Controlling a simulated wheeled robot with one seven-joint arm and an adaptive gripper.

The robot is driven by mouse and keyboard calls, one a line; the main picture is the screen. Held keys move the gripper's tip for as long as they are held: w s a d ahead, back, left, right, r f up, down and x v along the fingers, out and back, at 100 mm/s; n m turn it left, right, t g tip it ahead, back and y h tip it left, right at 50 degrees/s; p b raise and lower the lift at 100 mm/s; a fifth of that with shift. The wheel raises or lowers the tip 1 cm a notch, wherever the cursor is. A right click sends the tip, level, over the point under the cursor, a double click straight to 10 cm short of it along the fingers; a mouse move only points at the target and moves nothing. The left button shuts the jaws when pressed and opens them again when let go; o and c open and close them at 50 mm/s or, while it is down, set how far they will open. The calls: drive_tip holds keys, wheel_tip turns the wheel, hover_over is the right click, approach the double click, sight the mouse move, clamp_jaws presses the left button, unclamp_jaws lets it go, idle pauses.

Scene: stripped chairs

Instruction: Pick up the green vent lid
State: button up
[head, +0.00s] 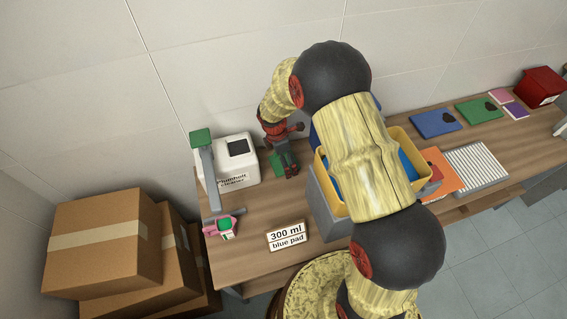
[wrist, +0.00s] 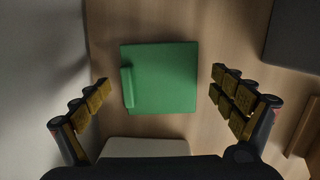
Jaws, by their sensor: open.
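The green vent lid (wrist: 165,80) is a flat green square with a raised ridge along its left side. It lies on the wooden table top in the wrist view. In the head view only part of the lid (head: 276,162) shows beside my gripper (head: 288,170), which hides the rest. My gripper points down over the lid. In the wrist view its fingers (wrist: 160,86) are apart, one on each side of the lid, with bare wood visible between them and it. Nothing is held. The height of the fingertips above the table is hard to tell.
A yellow bin (head: 412,146) with blue contents stands right, partly behind my arm.

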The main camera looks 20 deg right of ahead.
drive_tip(key=shift+r, duration=0.1)
drive_tip(key=shift+c, duration=0.5)
drive_tip(key=c, duration=1.1)
drive_tip(key=shift+c, duration=0.2)
